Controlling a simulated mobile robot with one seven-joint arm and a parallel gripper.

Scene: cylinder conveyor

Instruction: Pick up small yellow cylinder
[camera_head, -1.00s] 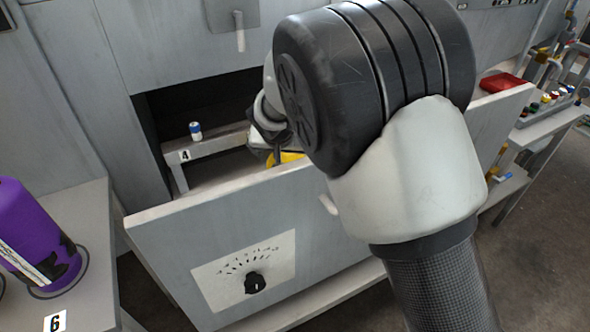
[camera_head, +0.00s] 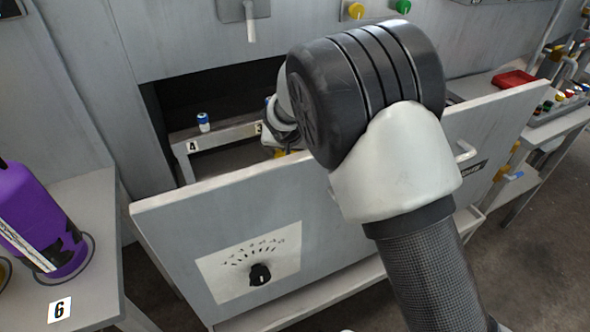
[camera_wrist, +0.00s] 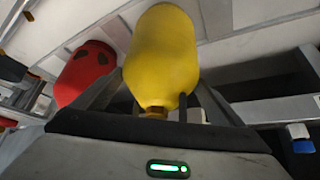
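The yellow cylinder (camera_wrist: 162,55) fills the upper middle of the wrist view, its narrower end toward my wrist. My gripper (camera_wrist: 160,85) has one finger against each side of it and appears shut on it; the fingertips are partly hidden. In the head view, my gripper (camera_head: 283,138) is inside the opening behind the tilted grey panel, mostly hidden by my arm. Only a small yellow patch (camera_head: 279,153) shows there.
A red cylinder (camera_wrist: 86,72) is close beside the yellow one on the left. A small blue-and-white cylinder (camera_head: 203,122) stands on the rail marked 4. The grey panel (camera_head: 180,230) rises in front. A purple cylinder (camera_head: 40,215) stands at left.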

